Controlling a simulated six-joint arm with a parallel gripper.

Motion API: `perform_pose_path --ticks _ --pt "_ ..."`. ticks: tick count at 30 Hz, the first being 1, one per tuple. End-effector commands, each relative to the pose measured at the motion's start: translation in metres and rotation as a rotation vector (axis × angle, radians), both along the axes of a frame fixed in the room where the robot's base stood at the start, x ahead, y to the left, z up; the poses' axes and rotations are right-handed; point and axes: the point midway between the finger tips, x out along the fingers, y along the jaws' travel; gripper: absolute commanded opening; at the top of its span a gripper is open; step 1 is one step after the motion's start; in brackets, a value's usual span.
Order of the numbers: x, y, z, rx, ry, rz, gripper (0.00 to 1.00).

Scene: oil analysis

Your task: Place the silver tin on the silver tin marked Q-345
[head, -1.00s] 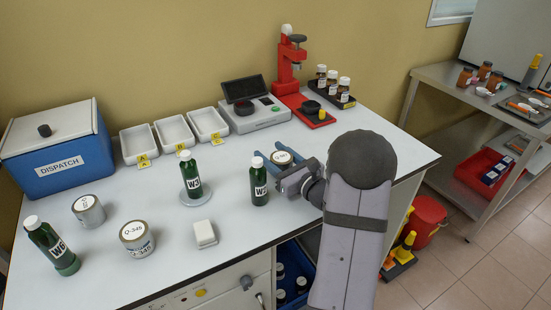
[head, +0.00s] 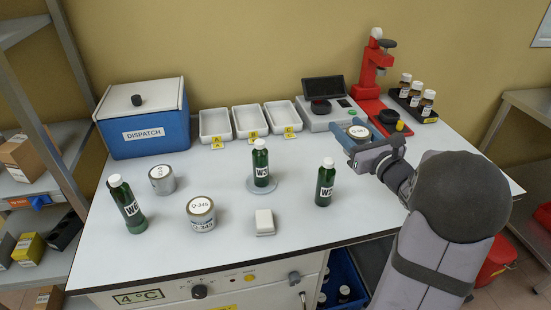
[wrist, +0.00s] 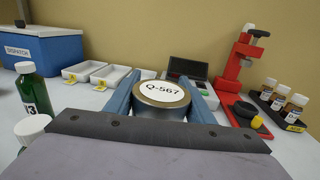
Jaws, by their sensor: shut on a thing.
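My gripper (head: 360,138) is shut on a silver tin (head: 358,132) with a white top label, held upright above the right part of the bench. In the wrist view the held tin (wrist: 162,97) reads Q-567 and sits between the blue fingers. The silver tin marked Q-345 (head: 201,226) stands upright on the bench at front left, its top clear. Another silver tin (head: 162,186) stands behind and left of it; its label is too small to read.
Green bottles stand left (head: 133,210), on a round disc (head: 261,170), and right (head: 325,187). A white block (head: 264,222) lies right of the Q-345 tin. White trays (head: 215,123), a scale (head: 330,116) and a red press (head: 372,75) line the back.

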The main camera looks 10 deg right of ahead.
Motion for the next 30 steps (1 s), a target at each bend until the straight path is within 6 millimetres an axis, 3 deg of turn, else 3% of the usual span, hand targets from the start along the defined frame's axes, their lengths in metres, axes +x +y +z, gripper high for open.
perform_pose_path --ticks 5,15,20,26,30 --pt "0.000 0.000 0.019 -0.006 -0.007 0.002 0.23" --pt "0.000 0.000 0.094 -0.009 -0.008 -0.001 0.23" --pt "0.001 0.003 0.119 -0.004 -0.005 0.006 0.23" --pt "0.011 0.045 0.116 -0.007 -0.002 0.116 0.23" --pt "0.017 0.086 0.116 -0.012 -0.002 0.220 0.23"
